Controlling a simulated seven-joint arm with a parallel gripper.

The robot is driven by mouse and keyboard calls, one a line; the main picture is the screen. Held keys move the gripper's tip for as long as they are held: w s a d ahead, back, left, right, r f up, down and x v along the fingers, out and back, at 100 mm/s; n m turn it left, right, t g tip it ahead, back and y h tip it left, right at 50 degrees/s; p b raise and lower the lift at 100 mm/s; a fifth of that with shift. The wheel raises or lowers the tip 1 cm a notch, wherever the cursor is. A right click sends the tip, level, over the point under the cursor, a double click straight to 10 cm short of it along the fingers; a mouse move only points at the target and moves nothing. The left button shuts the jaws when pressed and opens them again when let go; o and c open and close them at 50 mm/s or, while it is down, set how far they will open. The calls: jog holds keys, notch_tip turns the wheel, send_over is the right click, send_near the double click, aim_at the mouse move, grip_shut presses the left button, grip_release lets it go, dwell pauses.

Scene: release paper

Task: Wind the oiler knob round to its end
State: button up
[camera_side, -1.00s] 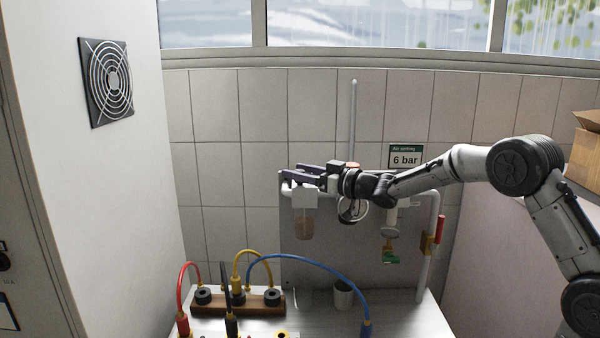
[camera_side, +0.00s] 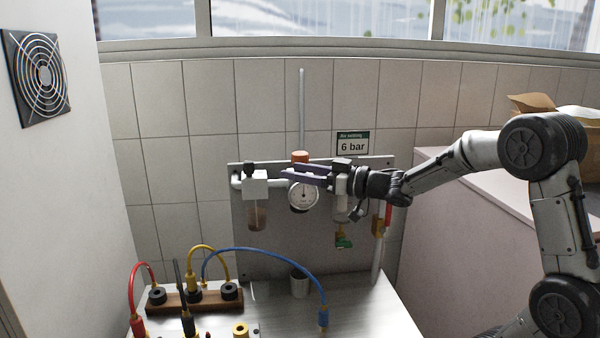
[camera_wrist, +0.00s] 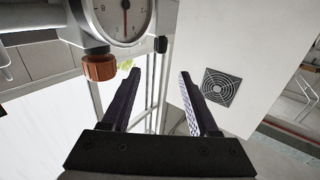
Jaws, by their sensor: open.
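The oiler (camera_side: 256,186) is the left unit on the wall panel, a white block with a clear bowl holding brown liquid. Its black knob (camera_side: 249,167) stands on top, uncovered. My gripper (camera_side: 287,172) is to the right of the oiler, apart from it, with its fingers pointing left at about the knob's height, in front of the gauge unit. In the wrist view my gripper (camera_wrist: 160,72) is open and empty. A small black part (camera_wrist: 161,45) beyond the fingertips looks like the oiler knob.
A round gauge (camera_side: 303,196) with an orange knob (camera_side: 300,157) is close beside my fingers; the orange knob also shows in the wrist view (camera_wrist: 100,67). Hoses (camera_side: 268,250) and a cup (camera_side: 299,284) are below on the bench. A 6 bar sign (camera_side: 352,143) hangs behind.

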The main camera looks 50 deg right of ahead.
jog(key=shift+s, duration=0.1)
jog(key=w+a+r+m+t+h, duration=0.2)
jog(key=w+r+m+t+h, duration=0.3)
jog(key=m, duration=1)
jog(key=m+g+h, duration=0.6)
jog(key=m+g, duration=0.1)
jog(key=m, duration=2.1)
send_near(249, 169)
jog(key=w, duration=0.1)
jog(key=x, duration=0.4)
jog(key=r+x, duration=0.1)
jog(key=x, duration=0.8)
jog(key=shift+d+r, duration=0.15)
jog(key=shift+d, duration=0.3)
grip_shut()
